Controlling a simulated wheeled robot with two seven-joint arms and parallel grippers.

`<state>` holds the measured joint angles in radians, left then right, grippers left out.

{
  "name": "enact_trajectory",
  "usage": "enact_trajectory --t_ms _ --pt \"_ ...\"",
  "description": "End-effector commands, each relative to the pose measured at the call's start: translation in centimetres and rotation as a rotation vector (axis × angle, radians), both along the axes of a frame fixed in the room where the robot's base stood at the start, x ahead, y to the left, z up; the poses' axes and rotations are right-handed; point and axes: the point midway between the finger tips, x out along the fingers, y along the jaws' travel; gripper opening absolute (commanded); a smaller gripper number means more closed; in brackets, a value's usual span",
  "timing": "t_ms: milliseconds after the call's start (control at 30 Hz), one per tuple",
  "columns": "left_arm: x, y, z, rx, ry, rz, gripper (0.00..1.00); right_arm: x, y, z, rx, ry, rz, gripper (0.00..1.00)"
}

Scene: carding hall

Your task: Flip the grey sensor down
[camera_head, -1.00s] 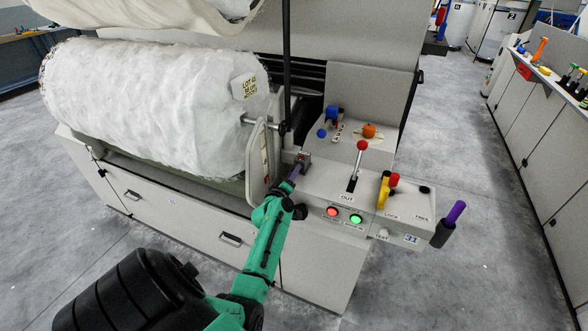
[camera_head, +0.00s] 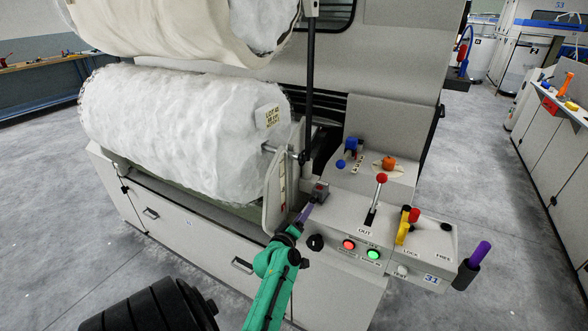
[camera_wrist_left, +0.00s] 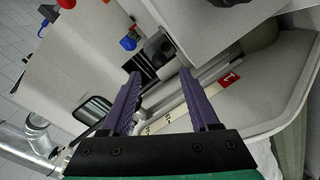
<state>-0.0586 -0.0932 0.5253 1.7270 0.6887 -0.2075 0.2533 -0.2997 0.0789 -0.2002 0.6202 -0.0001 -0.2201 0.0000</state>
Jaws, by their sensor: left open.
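A small dark grey block with a reddish mark (camera_head: 320,190), which looks like the grey sensor, sits at the left edge of the control console, beside the upright guard plate. In the left wrist view a dark grey block with a round part (camera_wrist_left: 158,45) shows beyond the fingertips, between them. My left gripper (camera_head: 309,211) has purple fingers and points at this block from the front, just short of it. In the left wrist view the gripper (camera_wrist_left: 158,80) is open with nothing between its fingers. I cannot tell if a fingertip touches. My right gripper is out of view.
The console carries a red-knobbed lever (camera_head: 381,179), a yellow lever (camera_head: 403,228), lit red and green buttons (camera_head: 361,249), a blue-handled part (camera_head: 350,144) and an orange knob (camera_head: 389,162). A white fibre roll (camera_head: 180,130) lies left. A vertical bar (camera_head: 309,90) stands behind the block.

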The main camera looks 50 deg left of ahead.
Motion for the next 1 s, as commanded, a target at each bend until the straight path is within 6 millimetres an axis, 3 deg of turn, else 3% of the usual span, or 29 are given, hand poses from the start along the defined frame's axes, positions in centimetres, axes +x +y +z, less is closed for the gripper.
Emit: enact_trajectory --t_ms 200,300,900,1000 --pt "-5.3 -2.2 0.2 -0.001 0.005 0.0 0.61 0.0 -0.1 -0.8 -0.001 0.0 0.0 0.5" --pt "-6.7 -2.8 0.3 -0.002 0.004 -0.001 0.61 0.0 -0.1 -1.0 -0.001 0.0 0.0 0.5" --pt "-7.3 -3.0 0.7 -0.002 0.001 -0.001 0.61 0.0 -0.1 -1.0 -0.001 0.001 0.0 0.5" --pt "-7.2 -3.4 -0.1 0.0 0.019 -0.01 0.61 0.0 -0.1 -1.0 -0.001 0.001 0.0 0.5"
